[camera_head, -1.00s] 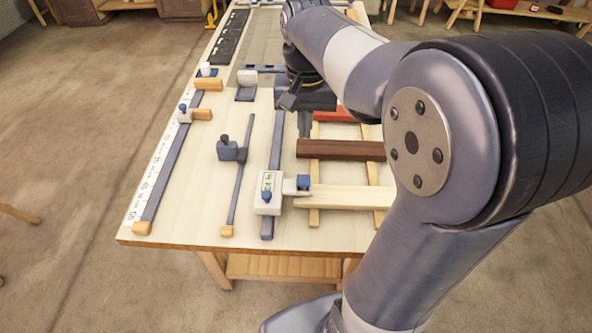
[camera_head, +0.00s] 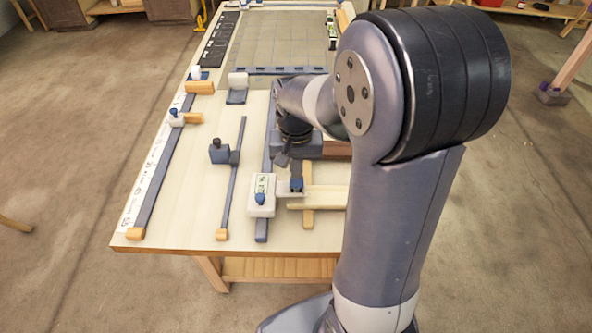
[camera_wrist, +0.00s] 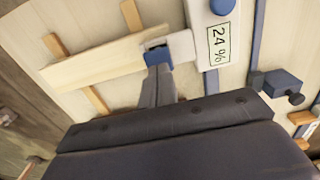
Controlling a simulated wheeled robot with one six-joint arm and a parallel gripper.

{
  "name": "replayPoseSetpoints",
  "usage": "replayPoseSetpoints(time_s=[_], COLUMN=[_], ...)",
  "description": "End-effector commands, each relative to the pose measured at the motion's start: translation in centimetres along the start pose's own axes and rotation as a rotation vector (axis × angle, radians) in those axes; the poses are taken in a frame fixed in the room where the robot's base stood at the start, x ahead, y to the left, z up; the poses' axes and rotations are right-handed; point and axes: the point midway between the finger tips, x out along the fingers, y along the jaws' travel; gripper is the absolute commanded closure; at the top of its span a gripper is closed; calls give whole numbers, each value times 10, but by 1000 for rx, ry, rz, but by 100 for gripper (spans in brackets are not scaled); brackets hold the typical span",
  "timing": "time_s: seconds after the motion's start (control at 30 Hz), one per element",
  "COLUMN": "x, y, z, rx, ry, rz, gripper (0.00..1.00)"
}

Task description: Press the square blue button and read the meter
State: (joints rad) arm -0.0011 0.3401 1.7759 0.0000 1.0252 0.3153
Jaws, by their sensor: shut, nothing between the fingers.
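The meter (camera_head: 262,194) is a white block with a round blue knob and a small display, seated on a dark bar at the table's front. In the wrist view the meter (camera_wrist: 213,45) shows "24 %" on its display, turned sideways. A white arm juts from its side over a pale lath (camera_wrist: 95,62). The square blue button (camera_wrist: 153,44) at that arm's end is mostly hidden by my fingertips. My gripper (camera_wrist: 157,60) is shut and empty, its tips at the button, seemingly touching it. I cannot tell how far the button is pressed.
A thin bar with a dark clamp (camera_head: 219,152) stands left of the meter. A long scale bar with a blue-knobbed slider (camera_head: 177,118) runs along the left edge. Wooden crosspieces (camera_head: 308,218) lie under the lath. Bare tabletop shows between the bars.

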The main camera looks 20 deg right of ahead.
Motion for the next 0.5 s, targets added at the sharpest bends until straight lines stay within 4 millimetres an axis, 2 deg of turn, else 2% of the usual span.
replayPoseSetpoints(time_s=[0.2, 0.5], x=[13, 14], y=[0, 0], z=[0, 0], rx=[0, 0], ry=[-1, 0], rz=[0, 0], gripper=[100, 100])
